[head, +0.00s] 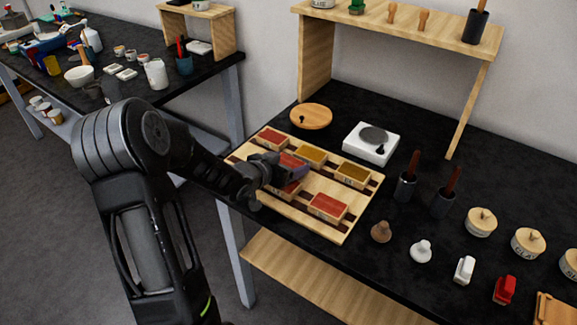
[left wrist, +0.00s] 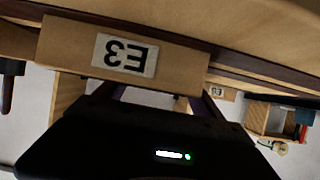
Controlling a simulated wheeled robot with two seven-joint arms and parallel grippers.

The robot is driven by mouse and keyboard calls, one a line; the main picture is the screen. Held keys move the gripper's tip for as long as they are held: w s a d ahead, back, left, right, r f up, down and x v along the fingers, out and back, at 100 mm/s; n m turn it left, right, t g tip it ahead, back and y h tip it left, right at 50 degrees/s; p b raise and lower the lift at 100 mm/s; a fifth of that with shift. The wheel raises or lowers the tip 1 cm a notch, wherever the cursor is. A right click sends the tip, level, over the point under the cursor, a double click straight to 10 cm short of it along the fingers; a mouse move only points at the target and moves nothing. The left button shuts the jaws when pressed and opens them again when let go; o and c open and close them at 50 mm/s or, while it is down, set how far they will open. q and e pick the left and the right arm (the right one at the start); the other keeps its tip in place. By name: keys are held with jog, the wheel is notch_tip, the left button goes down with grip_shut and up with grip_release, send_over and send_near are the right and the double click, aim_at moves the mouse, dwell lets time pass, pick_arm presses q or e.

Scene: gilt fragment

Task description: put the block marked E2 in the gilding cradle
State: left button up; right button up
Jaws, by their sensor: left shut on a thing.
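My left gripper (head: 290,174) is over the wooden rack (head: 338,234), shut on a red-topped block (head: 292,161). In the left wrist view, the block between my fingers (left wrist: 160,98) has a label (left wrist: 125,55) that reads E3 upside down. A smaller label on another block (left wrist: 217,92) is too small to read surely. The rack also bears red-topped blocks (head: 272,138) (head: 328,206) and gold-topped blocks (head: 311,155) (head: 352,174). Another red-topped block (head: 288,190) is partly hidden by my gripper. I cannot make out which is E2, nor identify a gilding cradle. My right gripper is out of view.
A round wooden disc (head: 311,116) and a white device with a grey plate (head: 371,144) stand behind the rack. To the right are dark brush holders (head: 405,187), stamps and lidded pots (head: 481,222). A wooden shelf (head: 410,25) stands at the back.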

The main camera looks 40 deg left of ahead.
aim_at(288, 162)
pick_arm(q)
jog(key=c, duration=0.8)
notch_tip(288, 162, up, 10)
jog(key=shift+p, duration=0.95)
jog(key=shift+n+y, duration=0.4)
jog(key=shift+y, duration=0.1)
jog(key=d+f, duration=0.1)
jog(key=d, duration=0.4)
jog(key=d+f, duration=0.1)
jog(key=d, duration=0.5)
jog(key=d+f, duration=0.1)
jog(key=d, duration=0.5)
jog(key=shift+s+d, duration=0.15)
jog(key=d+m+h, duration=0.1)
jog(key=d, duration=0.5)
jog(key=shift+r, duration=0.4)
